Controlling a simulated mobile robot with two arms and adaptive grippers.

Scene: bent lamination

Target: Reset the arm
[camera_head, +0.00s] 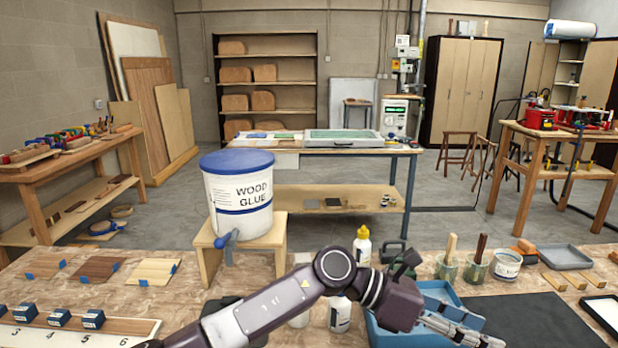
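My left arm comes in from the lower left and reaches across the front of the workbench. Its gripper (478,338) is at the bottom edge of the view, over or beside the blue tray (432,291). Its fingers point to the lower right and are partly cut off, so I cannot tell whether they are open or shut, or whether they hold anything. My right gripper is not in view. The arm hides part of the tray and part of the bottles behind it.
A wood glue bucket (238,190) stands on a small wooden stand (208,256). A yellow-capped bottle (362,246) stands behind the arm. Brush pots (476,270) and a grey tray (564,257) are at the right. A black mat (545,322) lies right of the gripper.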

